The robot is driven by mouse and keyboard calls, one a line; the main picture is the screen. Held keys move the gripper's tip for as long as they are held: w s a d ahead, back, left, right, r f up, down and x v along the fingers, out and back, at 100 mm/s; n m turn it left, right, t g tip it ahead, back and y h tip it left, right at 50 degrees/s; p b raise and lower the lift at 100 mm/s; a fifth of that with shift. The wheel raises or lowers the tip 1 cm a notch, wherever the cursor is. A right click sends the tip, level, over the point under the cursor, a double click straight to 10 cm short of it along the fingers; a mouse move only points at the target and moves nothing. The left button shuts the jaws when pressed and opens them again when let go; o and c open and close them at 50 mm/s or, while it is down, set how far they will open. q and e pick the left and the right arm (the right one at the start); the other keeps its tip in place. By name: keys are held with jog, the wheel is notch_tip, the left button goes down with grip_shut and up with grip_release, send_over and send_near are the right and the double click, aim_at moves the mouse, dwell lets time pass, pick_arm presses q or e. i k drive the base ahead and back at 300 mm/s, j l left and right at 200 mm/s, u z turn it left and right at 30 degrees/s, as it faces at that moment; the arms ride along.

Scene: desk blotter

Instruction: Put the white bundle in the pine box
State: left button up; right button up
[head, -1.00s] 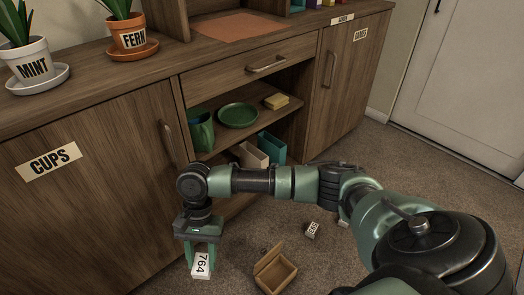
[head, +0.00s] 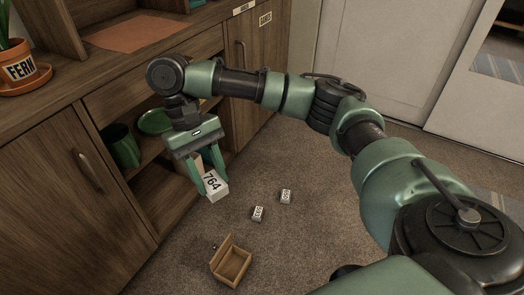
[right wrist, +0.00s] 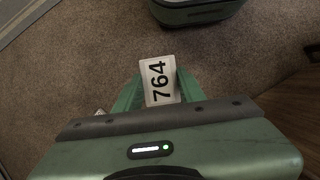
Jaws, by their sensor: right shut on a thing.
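My right gripper (head: 210,186) is shut on a white bundle (head: 213,188) marked 764. It holds the bundle in the air above the carpet, in front of the open shelves. In the right wrist view the bundle (right wrist: 160,82) sits between the green fingers with its number facing up. The pine box (head: 241,274) stands on the carpet with its lid tilted open, below and a little right of the held bundle in the head view. The part of its inside that shows looks empty. My left gripper is not in view.
Two other small white numbered blocks lie on the carpet, one nearer (head: 258,213) and one farther (head: 286,196). The wooden cabinet (head: 90,200) with open shelves stands at the left. A green plate (head: 155,121) sits on a shelf. The carpet around the box is clear.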

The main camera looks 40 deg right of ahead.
aim_at(234, 269)
jog(key=j+z, duration=0.1)
jog(key=z, duration=2.25)
jog(key=k+j+z, duration=0.1)
jog(key=j, duration=0.3)
jog(key=k+j+z, duration=0.15)
jog(key=j, duration=0.2)
jog(key=k+j+z, duration=0.1)
jog(key=j, duration=0.3)
jog(key=k+j+z, duration=0.1)
jog(key=j, duration=0.25)
jog(key=i+j, duration=0.1)
jog(key=j, duration=0.1)
